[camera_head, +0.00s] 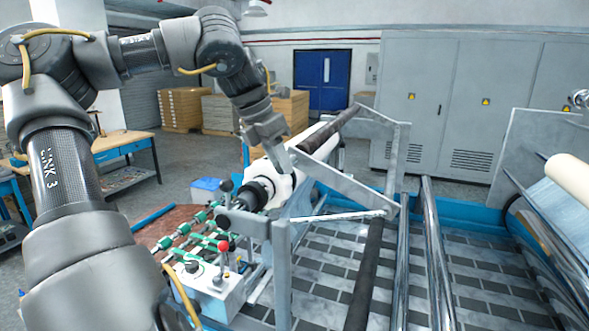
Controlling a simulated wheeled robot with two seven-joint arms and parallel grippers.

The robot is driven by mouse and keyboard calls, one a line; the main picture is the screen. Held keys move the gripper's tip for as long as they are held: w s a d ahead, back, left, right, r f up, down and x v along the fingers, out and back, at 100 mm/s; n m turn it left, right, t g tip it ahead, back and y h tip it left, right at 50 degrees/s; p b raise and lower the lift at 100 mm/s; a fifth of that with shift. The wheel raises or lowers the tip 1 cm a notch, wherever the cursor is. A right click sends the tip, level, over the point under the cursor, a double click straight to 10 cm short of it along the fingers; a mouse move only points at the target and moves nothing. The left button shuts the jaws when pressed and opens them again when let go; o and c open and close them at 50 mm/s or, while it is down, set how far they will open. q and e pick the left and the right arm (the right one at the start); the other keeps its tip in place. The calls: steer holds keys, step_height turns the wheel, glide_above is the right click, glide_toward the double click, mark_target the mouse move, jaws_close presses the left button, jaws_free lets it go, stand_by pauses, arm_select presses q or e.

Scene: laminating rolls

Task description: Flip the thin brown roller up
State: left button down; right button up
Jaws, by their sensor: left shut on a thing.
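The thin brown roller (332,128) is at the upper middle of the head view. It is carried between the ends of two flat grey metal arms, the near arm (345,184) and the far arm (378,115). It is tilted up and away from the machine bed, in front of a thick white roll. My left gripper (284,164) is shut at the near end of this roller and its arm; the exact grip point is partly hidden by the fingers. My right gripper is out of view.
A second dark roller (366,270) and chrome rollers (433,250) lie across the patterned bed. A control box (212,285) with a red-topped lever stands below my left gripper. A white roll (572,180) is at right. Cabinets stand behind.

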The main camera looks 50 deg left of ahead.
arm_select(q)
steer(key=shift+w+d+r, duration=0.1)
steer(key=shift+r, duration=0.1)
steer(key=c, duration=1.4)
jaws_free()
steer(key=shift+o, duration=1.3)
steer(key=shift+w+d, duration=0.15)
steer(key=shift+d, duration=0.05)
steer(key=shift+o, duration=0.2)
steer(key=shift+d, duration=0.2)
steer(key=shift+a+f, duration=0.1)
steer(key=shift+a, duration=0.15)
steer(key=shift+r, duration=0.35)
steer(key=b+v, duration=0.1)
steer(key=v, duration=0.9)
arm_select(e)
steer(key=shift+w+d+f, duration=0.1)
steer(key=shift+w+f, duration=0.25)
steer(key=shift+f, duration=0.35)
arm_select(q)
steer(key=shift+s, duration=0.25)
